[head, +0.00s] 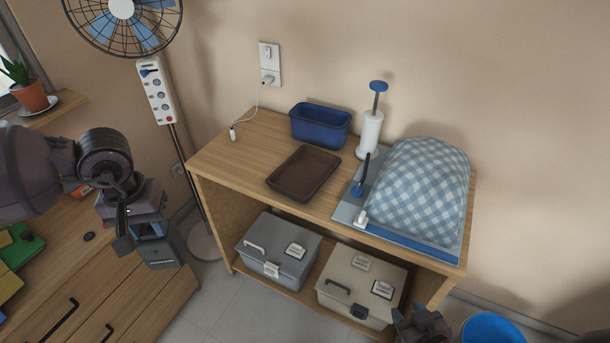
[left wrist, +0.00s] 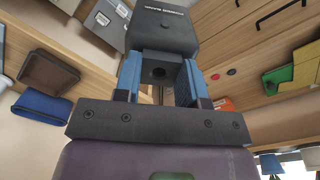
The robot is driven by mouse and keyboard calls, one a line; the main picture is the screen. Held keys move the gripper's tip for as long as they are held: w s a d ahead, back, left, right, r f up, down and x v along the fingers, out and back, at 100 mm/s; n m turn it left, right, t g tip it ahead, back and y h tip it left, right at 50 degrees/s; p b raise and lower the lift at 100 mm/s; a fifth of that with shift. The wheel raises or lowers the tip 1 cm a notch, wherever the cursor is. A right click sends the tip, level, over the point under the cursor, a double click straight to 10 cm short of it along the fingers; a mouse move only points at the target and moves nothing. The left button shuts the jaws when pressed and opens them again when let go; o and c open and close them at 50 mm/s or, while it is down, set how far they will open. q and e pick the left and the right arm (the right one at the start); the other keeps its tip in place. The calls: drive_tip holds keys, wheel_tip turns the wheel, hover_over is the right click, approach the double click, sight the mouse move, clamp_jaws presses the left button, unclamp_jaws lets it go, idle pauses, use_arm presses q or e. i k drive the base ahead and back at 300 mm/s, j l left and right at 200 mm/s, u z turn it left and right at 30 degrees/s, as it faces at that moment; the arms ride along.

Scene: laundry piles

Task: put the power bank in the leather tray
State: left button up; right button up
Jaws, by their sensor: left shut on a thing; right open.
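The leather tray (head: 303,174) is a shallow dark brown tray lying empty on the wooden bench; it also shows in the left wrist view (left wrist: 48,82). My left gripper (head: 151,230) is over the floor gap left of the bench, apart from the tray. Its blue-padded fingers are shut on the power bank, a dark block with small lettering that fills the top middle of the left wrist view (left wrist: 166,32). In the head view the power bank (head: 159,254) hangs below the fingers. My right gripper (head: 425,325) is partly cut off at the bottom edge, open, low in front of the bench.
A blue bin (head: 321,124) stands behind the tray. A white pump (head: 370,133) and a blue checked cloth mound (head: 424,194) on a board are to its right. Grey (head: 279,250) and beige (head: 361,284) boxes fill the shelf below. A drawer unit (head: 150,297) is at left.

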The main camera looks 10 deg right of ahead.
sight(305, 175)
drive_tip(key=z, duration=1.2)
drive_tip(key=j+z, duration=0.3)
drive_tip(key=i+j+z, duration=0.1)
drive_tip(key=z, duration=0.2)
drive_tip(key=i+j, duration=0.1)
drive_tip(key=j, duration=0.7)
drive_tip(key=i+j, duration=0.1)
drive_tip(key=j, duration=0.75)
